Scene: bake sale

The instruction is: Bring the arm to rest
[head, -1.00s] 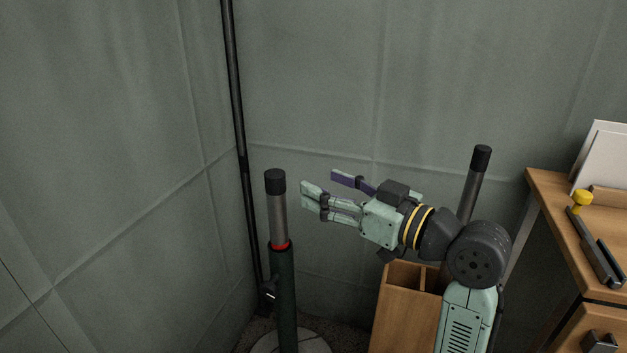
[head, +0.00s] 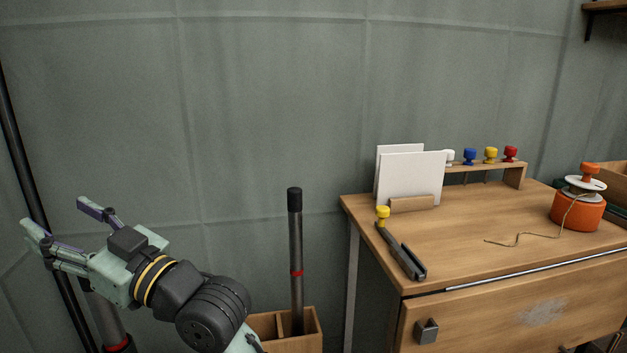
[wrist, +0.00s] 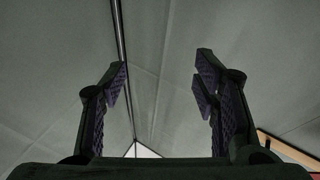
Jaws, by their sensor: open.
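My gripper (head: 62,222) is at the lower left of the head view, raised in front of the grey-green fabric wall and pointing left. Its two fingers are apart with nothing between them. The wrist view also shows my gripper (wrist: 160,90) with its purple-padded fingers spread and only wall and a dark pole behind them. My arm bends at a dark round joint low in the head view; the rest of the arm runs out of the picture below.
A wooden box (head: 312,325) holding a dark pole (head: 296,250) stands right of my arm. Further right is a wooden desk (head: 470,225) with white cards (head: 410,180), a dark stapler-like tool (head: 402,252), coloured knobs on a rack (head: 520,176) and an orange spool (head: 577,212).

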